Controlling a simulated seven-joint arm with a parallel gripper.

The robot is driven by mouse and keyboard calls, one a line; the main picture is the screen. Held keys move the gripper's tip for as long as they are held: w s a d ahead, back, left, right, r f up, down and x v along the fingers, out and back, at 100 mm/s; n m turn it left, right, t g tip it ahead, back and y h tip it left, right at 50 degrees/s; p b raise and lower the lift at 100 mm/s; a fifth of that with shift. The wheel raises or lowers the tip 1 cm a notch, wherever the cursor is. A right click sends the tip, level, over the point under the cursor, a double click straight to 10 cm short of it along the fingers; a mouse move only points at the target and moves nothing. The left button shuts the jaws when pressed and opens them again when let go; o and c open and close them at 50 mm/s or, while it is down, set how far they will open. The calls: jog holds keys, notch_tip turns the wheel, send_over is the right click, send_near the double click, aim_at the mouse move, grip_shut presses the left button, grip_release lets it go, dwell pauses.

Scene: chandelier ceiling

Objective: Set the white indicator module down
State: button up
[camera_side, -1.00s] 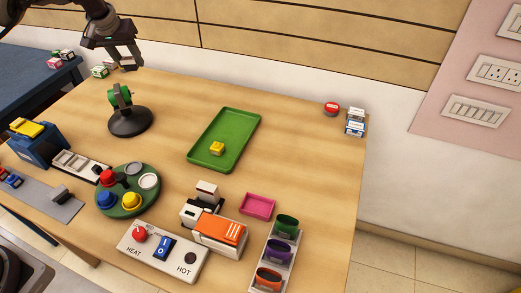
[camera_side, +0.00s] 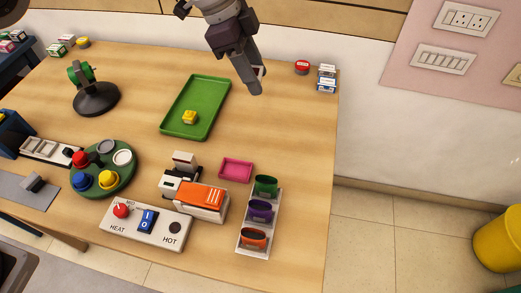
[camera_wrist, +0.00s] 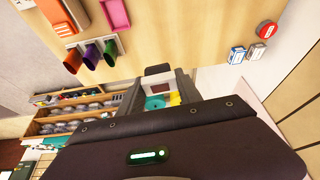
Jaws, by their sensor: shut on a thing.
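My gripper (camera_side: 256,82) is above the table toward its back right, just right of the green tray (camera_side: 169,124). In the wrist view my gripper (camera_wrist: 157,90) is shut on a small whitish block with a dark red window, which I take as the white indicator module (camera_wrist: 158,87). In the side view only a pale sliver of the module (camera_side: 262,71) shows beside the finger; the rest is hidden. It appears held above the surface, apart from the tray.
A red button (camera_side: 302,67) and white-and-blue modules (camera_side: 326,80) stand at the back right edge. A yellow block (camera_side: 190,117) lies in the green tray. A pink tray (camera_side: 236,169) and a cup rack (camera_side: 247,244) are at front. Table right of the green tray is mostly clear.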

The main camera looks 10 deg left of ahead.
aim_at(266, 153)
jog(key=shift+s+d+f+m, duration=0.4)
jog(key=shift+s+d+f, duration=0.15)
jog(key=shift+s+d, duration=0.2)
notch_tip(266, 153, down, 20)
jog(key=shift+w+r, duration=0.1)
jog(key=shift+w, duration=0.05)
jog(key=o, duration=1.3)
jog(key=shift+o, duration=0.2)
jog(key=v, duration=1.2)
jog(key=shift+w, duration=0.2)
jog(key=shift+r, duration=0.15)
